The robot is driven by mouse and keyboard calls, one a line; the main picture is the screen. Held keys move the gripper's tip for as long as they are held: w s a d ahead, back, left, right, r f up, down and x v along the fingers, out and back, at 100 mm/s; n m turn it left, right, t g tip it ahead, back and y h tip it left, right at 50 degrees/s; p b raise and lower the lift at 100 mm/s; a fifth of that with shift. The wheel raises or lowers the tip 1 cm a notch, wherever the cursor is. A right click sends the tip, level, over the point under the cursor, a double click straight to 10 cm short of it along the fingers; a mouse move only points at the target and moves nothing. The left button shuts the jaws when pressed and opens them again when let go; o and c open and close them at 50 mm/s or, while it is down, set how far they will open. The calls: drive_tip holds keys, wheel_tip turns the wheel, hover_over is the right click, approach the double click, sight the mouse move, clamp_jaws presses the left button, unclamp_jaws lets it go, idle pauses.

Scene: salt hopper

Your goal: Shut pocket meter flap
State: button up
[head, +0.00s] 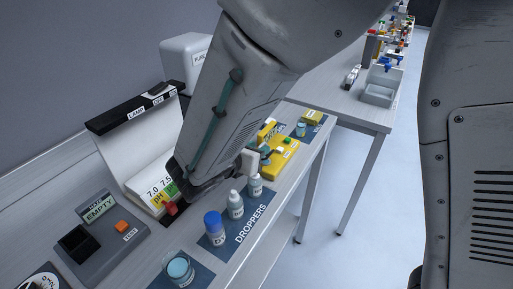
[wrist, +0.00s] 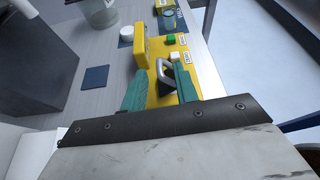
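The yellow pocket meter (head: 284,158) lies on the bench beyond my arm in the head view, and it also shows in the wrist view (wrist: 153,99). Its yellow flap (wrist: 141,45) stands up from the body, and shows partly in the head view (head: 266,131). A grey loop (wrist: 161,68) sits on the meter. My gripper (wrist: 162,84) has its two teal fingers apart, with the loop appearing between them; whether they touch it I cannot tell. In the head view my arm hides part of the gripper and meter.
Dropper bottles (head: 235,205) stand on a blue mat nearer me. A grey tester marked EMPTY (head: 103,245) and a pH lamp stand (head: 145,150) are at left. A cup (head: 300,129) is beyond the meter. The floor at right is clear.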

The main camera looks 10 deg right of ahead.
drive_tip(key=v, duration=0.6)
drive_tip(key=shift+s+a, duration=0.2)
drive_tip(key=shift+a, duration=0.05)
drive_tip(key=shift+r, duration=0.15)
